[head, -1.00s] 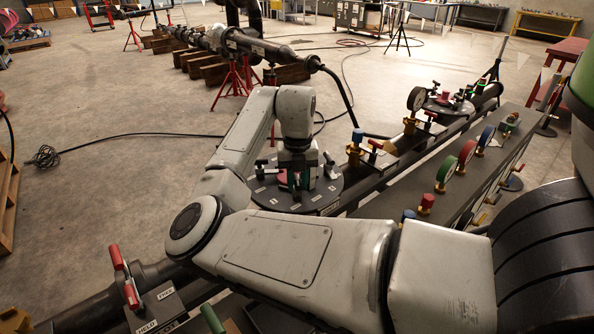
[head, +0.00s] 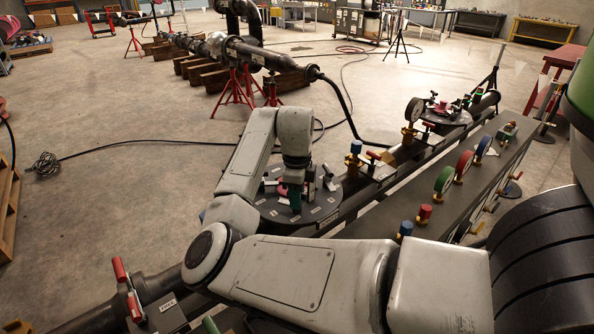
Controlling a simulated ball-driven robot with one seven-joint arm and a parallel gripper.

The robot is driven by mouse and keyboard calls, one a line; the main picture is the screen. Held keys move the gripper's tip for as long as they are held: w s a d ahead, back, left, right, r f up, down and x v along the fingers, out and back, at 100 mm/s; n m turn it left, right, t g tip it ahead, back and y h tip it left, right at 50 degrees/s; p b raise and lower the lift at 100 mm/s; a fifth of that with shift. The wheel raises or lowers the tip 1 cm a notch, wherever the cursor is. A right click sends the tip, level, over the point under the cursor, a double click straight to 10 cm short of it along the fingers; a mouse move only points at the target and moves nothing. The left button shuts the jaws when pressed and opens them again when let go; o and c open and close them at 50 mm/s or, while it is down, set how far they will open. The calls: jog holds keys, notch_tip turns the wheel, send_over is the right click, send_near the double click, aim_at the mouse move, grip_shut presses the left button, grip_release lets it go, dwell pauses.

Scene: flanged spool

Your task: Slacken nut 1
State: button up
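A round dark flange plate (head: 270,208) with small white labels around its rim lies in the middle of the head view, on a dark pipe. Small fittings stand on it, among them a red one (head: 283,188). My gripper (head: 297,205) points down over the plate at the end of my pale arm. A green part shows at its tip; its fingers are too small and hidden to tell open from shut. I cannot read which nut is number 1, and part of the plate is hidden behind my wrist.
A panel (head: 380,225) with gauges and coloured knobs runs along the right. A second flange (head: 437,112) sits farther along the pipe. A red-handled valve (head: 127,288) is at lower left. Open floor lies left, crossed by a black cable (head: 110,150).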

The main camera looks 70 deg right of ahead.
jog(key=n+p, duration=0.3)
jog(key=n, duration=0.1)
jog(key=shift+s+r+p, duration=0.1)
jog(key=shift+r+p, duration=0.25)
jog(key=shift+r, duration=0.05)
jog(key=n+p, duration=0.3)
jog(key=n, duration=0.1)
jog(key=shift+f+p, duration=0.1)
jog(key=shift+p, duration=0.2)
jog(key=shift+f+m+b, duration=0.25)
jog(key=shift+m+b, duration=0.15)
jog(key=shift+m, duration=1.1)
notch_tip(320, 180, up, 7)
jog(key=p, duration=0.6)
